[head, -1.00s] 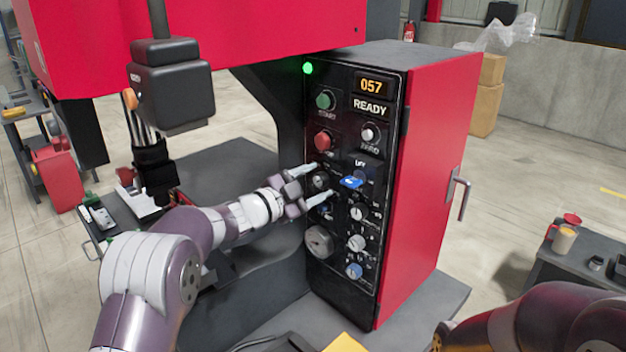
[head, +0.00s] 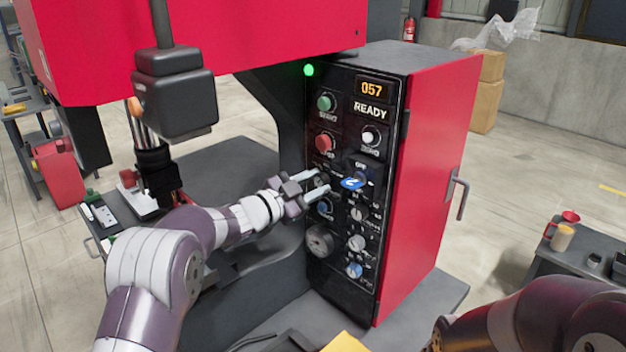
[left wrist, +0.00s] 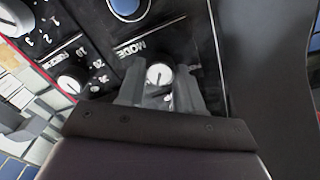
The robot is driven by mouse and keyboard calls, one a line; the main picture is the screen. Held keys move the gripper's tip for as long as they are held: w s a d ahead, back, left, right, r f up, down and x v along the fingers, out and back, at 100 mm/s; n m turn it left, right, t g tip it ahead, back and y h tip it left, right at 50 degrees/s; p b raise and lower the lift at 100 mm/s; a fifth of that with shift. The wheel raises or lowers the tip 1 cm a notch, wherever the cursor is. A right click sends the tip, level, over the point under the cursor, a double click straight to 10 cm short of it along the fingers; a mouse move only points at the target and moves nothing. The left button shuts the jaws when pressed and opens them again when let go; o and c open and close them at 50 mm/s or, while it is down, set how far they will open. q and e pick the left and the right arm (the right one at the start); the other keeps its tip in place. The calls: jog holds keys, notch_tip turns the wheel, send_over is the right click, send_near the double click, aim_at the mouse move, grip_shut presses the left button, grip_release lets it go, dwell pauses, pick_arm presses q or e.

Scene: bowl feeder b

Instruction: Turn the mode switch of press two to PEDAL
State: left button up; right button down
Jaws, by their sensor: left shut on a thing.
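The mode switch is a small round knob (left wrist: 158,74) with a pale face, beside the printed word MODE in the left wrist view. In the head view the mode switch (head: 321,180) is largely hidden by my fingers, below the red button (head: 324,143) on the black panel of the press. My left gripper (head: 322,182) is shut on this knob, one finger on each side; its fingers (left wrist: 160,90) also show in the left wrist view. I cannot read the switch's setting. My right gripper is out of view; only part of my right arm shows.
The display (head: 370,111) reads READY under 057, and a green lamp (head: 308,70) is lit. A red cabinet side with a handle (head: 460,196) is to the right.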

pick_arm(q)
jog(key=n+p, duration=0.1)
jog(key=n, duration=0.1)
jog(key=n+p, duration=0.1)
jog(key=shift+r+n+p, duration=0.2)
jog(key=shift+n+p, duration=0.1)
jog(key=shift+n, duration=0.1)
jog(key=n+p, duration=0.2)
jog(key=n, duration=0.2)
jog(key=shift+n+t+p, duration=0.3)
jog(key=shift+p, duration=0.1)
jog(key=n+p, duration=0.2)
jog(key=n, duration=0.2)
jog(key=shift+f, duration=0.1)
jog(key=shift+n+p, duration=0.7)
jog(key=shift+n, duration=1.2)
jog(key=shift+f, duration=0.1)
jog(key=o, duration=1)
jog(key=shift+o, duration=0.2)
